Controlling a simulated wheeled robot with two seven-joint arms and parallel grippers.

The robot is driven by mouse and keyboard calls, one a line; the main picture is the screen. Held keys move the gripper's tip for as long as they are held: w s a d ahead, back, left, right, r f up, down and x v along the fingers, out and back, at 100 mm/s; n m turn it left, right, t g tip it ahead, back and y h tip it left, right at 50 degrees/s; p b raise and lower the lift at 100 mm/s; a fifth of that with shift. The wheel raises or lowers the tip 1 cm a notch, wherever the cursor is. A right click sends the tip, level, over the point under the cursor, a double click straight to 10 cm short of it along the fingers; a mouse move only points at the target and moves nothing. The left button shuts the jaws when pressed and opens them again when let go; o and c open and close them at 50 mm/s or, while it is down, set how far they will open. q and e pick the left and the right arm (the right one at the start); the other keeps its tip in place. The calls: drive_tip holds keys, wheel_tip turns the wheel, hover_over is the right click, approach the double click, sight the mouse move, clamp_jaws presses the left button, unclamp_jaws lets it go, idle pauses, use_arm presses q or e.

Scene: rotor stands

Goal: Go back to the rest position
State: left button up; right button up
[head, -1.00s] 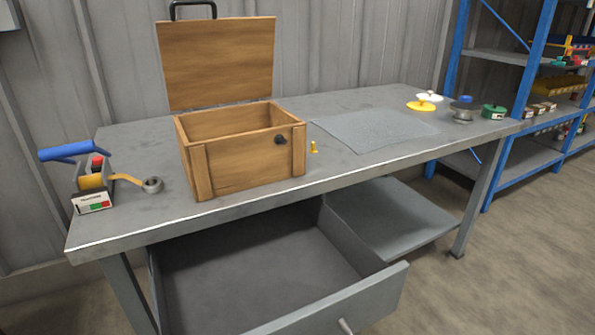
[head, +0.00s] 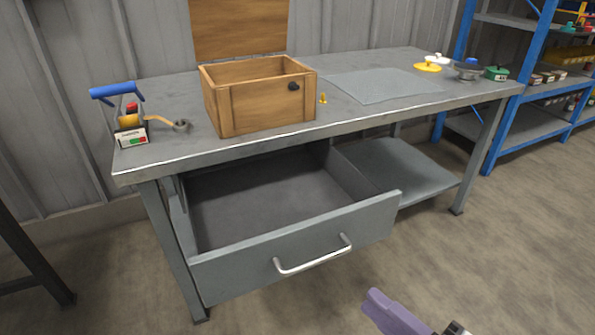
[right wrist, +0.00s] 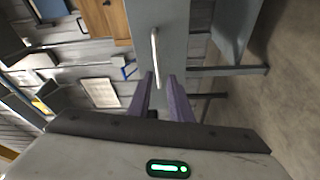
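My right gripper (head: 412,312) shows at the bottom edge of the head view as a purple finger and a small dark part, in front of the table and apart from it. In the right wrist view its two purple fingers (right wrist: 161,80) stand apart with nothing between them. The silver drawer handle (head: 314,257) lies beyond the fingertips and also shows in the right wrist view (right wrist: 155,48). My left gripper is in neither view.
The grey drawer (head: 235,262) is pulled out and looks empty. Blue shelving (head: 500,125) stands at right. The floor in front is clear.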

drive_tip(key=d+f+m+g+h, duration=0.1)
drive_tip(key=d+f+m+h, duration=0.5)
drive_tip(key=m+h, duration=0.65)
drive_tip(key=s+d+f+m+g, duration=0.1)
drive_tip(key=s+f+m+g, duration=0.1)
drive_tip(key=s+m+g, duration=0.45)
drive_tip(key=s+d+f+m+g, duration=0.1)
drive_tip(key=s+f+m+g, duration=0.15)
drive_tip(key=s, duration=0.75)
drive_tip(key=w+a+f+t+y, duration=0.35)
drive_tip(key=w+a, duration=0.25)
drive_tip(key=a, duration=0.3)
use_arm(q)
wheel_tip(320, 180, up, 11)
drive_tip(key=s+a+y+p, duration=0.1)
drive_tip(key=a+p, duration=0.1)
drive_tip(key=p, duration=1.7)
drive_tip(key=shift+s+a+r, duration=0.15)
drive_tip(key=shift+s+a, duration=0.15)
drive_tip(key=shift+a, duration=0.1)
use_arm(e)
wheel_tip(320, 180, up, 13)
drive_tip(key=s+d+t, duration=0.1)
drive_tip(key=d, duration=0.1)
drive_tip(key=shift+d+f+h, duration=0.15)
drive_tip(key=shift+f+h, duration=0.05)
drive_tip(key=shift+h, duration=0.2)
